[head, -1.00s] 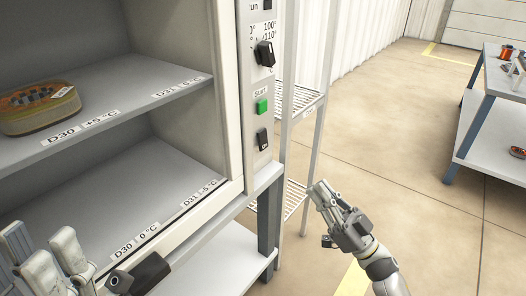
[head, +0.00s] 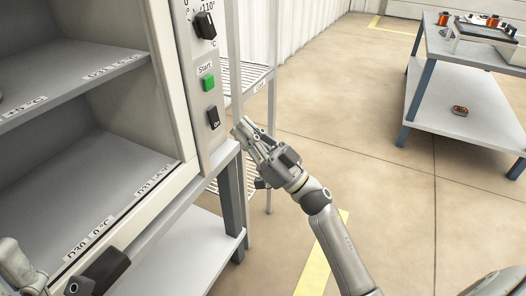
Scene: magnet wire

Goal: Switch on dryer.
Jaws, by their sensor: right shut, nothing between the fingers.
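The dryer (head: 187,182) is the grey-white cabinet with open shelves at the left. Its control panel (head: 196,62) carries a black rotary knob (head: 204,25), a green Start button (head: 208,83) and a black On switch (head: 213,118). My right gripper (head: 240,127) is shut and empty. Its fingertips are just right of the On switch in the picture; I cannot tell whether they touch the panel. My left gripper (head: 14,268) shows only in part at the lower left edge; its fingertips are cut off.
A wire rack (head: 250,78) stands right behind the dryer. A workbench (head: 465,97) with orange spools (head: 493,21) stands at the upper right, a small red-orange item (head: 460,111) on its lower shelf. The floor between is clear.

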